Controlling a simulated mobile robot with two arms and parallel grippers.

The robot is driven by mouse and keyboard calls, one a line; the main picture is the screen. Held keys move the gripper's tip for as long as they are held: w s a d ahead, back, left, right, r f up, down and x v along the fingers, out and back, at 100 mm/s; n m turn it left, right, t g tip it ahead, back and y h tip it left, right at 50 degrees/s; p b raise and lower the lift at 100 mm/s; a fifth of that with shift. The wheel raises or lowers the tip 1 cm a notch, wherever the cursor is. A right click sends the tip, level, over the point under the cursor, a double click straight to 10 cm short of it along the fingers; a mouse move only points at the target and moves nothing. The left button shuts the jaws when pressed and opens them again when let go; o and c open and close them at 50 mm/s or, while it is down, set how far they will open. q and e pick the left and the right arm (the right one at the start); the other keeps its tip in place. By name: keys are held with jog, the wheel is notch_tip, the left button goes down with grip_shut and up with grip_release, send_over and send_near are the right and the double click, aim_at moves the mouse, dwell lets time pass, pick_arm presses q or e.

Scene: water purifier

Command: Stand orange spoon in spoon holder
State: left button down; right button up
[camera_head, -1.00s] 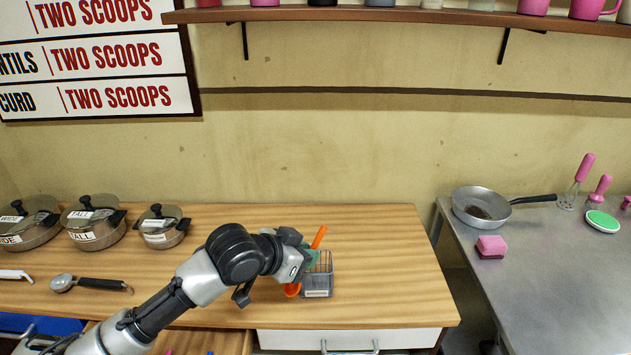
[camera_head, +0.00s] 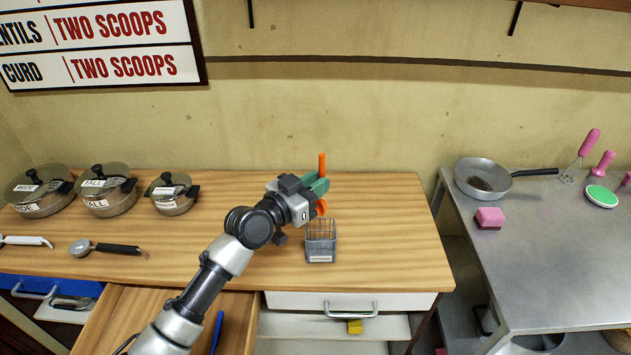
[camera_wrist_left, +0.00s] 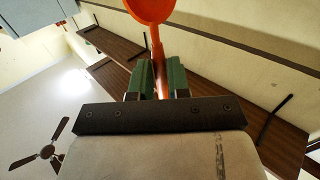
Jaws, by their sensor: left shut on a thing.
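My left gripper (camera_head: 316,188) is shut on the orange spoon (camera_head: 322,162) and holds it in the air above the table. The spoon is near upright, with its straight end up and its orange bowl (camera_head: 321,208) below the fingers. In the left wrist view the spoon (camera_wrist_left: 149,12) is between my green fingertips (camera_wrist_left: 160,80), its bowl at the top edge. The spoon holder (camera_head: 321,243), a grey wire basket with a label, stands on the table just below the spoon, apart from it. My right gripper is in neither view.
The wooden table (camera_head: 400,235) is clear right of the holder. Lidded pots (camera_head: 108,190) and a dark-handled scoop (camera_head: 105,248) are on its left. A drawer (camera_head: 130,310) is open in front. A metal counter (camera_head: 550,240) with a pan (camera_head: 484,178) is at the right.

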pick_arm(q)
notch_tip(320, 180, down, 10)
jog(key=b, duration=0.9)
jog(key=shift+f, duration=0.1)
jog(key=c, duration=1)
grip_release()
jog(key=b+v, duration=0.1)
jog(key=v, duration=0.9)
jog(key=shift+s+a, duration=0.25)
